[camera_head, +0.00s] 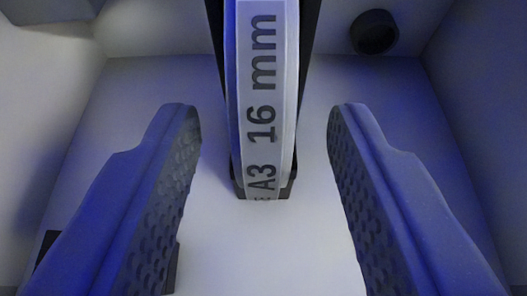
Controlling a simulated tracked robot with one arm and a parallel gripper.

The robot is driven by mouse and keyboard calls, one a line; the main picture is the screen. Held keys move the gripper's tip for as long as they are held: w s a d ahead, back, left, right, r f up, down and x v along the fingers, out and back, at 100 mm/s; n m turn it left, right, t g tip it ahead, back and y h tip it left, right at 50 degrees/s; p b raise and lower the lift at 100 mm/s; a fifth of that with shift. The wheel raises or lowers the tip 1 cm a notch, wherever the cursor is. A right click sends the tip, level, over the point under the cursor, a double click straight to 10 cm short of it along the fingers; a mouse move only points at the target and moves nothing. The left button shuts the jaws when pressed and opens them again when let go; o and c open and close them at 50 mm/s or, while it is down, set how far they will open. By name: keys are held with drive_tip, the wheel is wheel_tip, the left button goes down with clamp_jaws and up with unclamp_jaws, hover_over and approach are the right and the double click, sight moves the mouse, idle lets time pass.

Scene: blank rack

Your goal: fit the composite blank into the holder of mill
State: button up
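A pale grey blank (264,90), seen edge-on, stands in the upper middle of the view. Its rim carries the text "A3 16 mm" and a partly cut-off mark below it. A dark holder (304,60) borders the blank on both sides and at its lower end. My gripper (262,112) is open, one finger left of the blank and one right of it. A clear gap shows between each finger and the blank, and nothing is held. The blank's upper part is cut off by the top edge of the frame.
Pale walls (75,110) enclose the space left, right and behind, under blue light. A black round part (374,31) sits on the back wall at the upper right. A dark piece shows partly behind the left finger. The pale floor (265,250) between the fingers is clear.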

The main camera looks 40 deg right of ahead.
drive_tip(key=b+v, duration=0.1)
drive_tip(key=v, duration=1)
drive_tip(key=shift+s+a+b, duration=0.2)
drive_tip(key=shift+s+b, duration=0.1)
drive_tip(key=shift+b, duration=0.05)
drive_tip(key=shift+r, duration=0.1)
